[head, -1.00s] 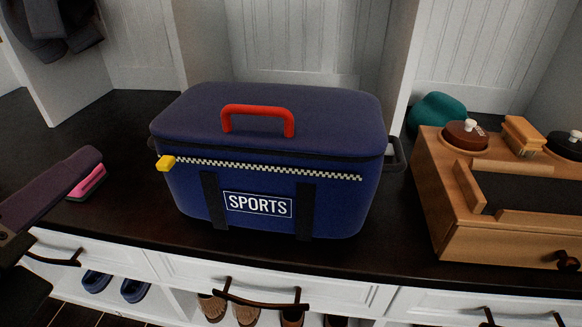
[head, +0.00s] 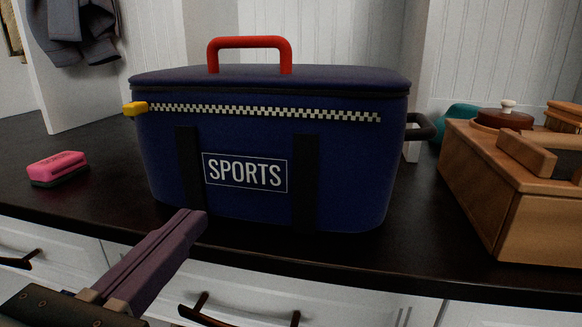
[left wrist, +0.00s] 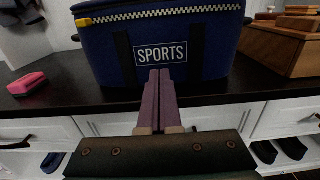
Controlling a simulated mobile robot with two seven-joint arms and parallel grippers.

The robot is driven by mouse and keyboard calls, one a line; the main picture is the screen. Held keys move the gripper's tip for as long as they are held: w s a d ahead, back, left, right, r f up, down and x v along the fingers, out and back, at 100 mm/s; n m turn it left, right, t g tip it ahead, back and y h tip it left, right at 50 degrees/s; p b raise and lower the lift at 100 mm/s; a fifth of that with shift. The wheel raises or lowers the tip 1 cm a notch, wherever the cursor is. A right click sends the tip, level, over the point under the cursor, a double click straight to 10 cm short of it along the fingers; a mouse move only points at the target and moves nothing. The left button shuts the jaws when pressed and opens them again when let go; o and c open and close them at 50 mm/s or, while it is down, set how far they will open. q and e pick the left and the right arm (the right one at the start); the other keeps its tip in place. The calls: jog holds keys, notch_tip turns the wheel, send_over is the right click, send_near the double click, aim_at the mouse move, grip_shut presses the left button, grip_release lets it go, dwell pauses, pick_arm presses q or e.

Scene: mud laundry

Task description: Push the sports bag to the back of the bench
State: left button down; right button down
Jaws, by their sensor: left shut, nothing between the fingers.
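The navy sports bag (head: 345,165) stands upright on the dark bench top (head: 85,212), its SPORTS label facing me and its red handle up. Its lower front lies close to the bench's front edge. My left gripper (head: 195,220) is shut and empty, with its purple fingers pointing at the bag's lower front left of centre. In the left wrist view the fingertips (left wrist: 160,74) overlap the bag (left wrist: 205,55) just below the label. I cannot tell whether they touch it. My right gripper is not in view.
A pink sponge (head: 58,166) lies on the bench to the left. A wooden box (head: 500,190) with brushes and round tins stands to the right, with a teal item (head: 457,120) behind it. White drawers with dark handles (head: 240,316) are below. White panels stand behind the bag.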

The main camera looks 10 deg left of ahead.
aim_at(244, 166)
pick_arm(q)
jog(key=w, duration=1)
jog(key=shift+w+d+p, duration=0.2)
jog(key=shift+w+p, duration=0.15)
jog(key=shift+w, duration=0.05)
